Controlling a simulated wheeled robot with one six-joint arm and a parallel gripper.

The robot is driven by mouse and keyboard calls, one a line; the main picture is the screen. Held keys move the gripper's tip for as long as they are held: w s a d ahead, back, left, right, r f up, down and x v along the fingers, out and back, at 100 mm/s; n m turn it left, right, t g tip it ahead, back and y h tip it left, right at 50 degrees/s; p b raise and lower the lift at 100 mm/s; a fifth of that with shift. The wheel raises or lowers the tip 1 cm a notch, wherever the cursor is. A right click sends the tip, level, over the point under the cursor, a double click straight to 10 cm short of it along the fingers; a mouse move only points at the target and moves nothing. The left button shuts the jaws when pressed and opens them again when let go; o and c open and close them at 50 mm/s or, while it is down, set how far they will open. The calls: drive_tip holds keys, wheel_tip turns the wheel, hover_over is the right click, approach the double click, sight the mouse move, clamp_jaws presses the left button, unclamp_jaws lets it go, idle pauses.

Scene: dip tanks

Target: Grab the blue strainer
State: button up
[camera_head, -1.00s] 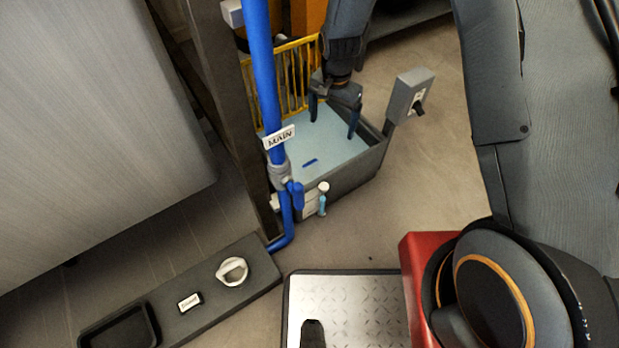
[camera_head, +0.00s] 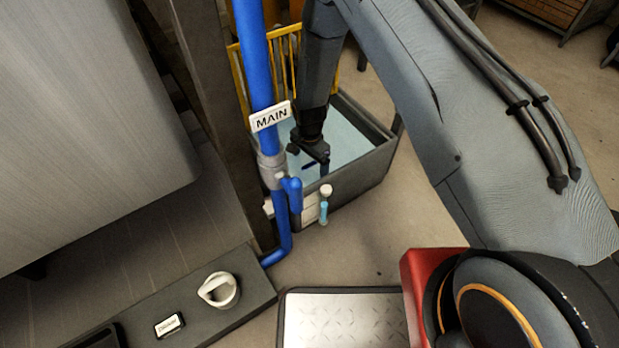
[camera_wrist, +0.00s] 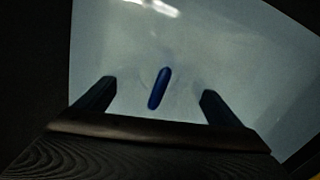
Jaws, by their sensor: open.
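A short blue bar, the visible part of the strainer (camera_wrist: 159,88), shows at the surface of the pale liquid in the grey dip tank (camera_head: 358,176). In the head view the blue bar (camera_head: 309,165) is partly hidden by my gripper (camera_head: 312,160). My gripper is low inside the tank. In the wrist view its two dark fingers are apart, and the blue bar lies between and slightly beyond them, touching neither. The gripper also shows in the wrist view (camera_wrist: 159,91). Whatever lies under the bar is too faint to make out.
A blue pipe (camera_head: 262,75) with a MAIN label (camera_head: 270,116) stands close left of my arm. A yellow rail (camera_head: 239,85) stands behind the tank. A grey panel with a white knob (camera_head: 219,290) is front left. Floor right of the tank is clear.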

sight(310, 177)
wheel_tip(310, 177, down, 5)
drive_tip(key=b, duration=0.3)
drive_tip(key=shift+s+f, duration=0.1)
drive_tip(key=shift+f, duration=0.05)
drive_tip(key=c, duration=1.2)
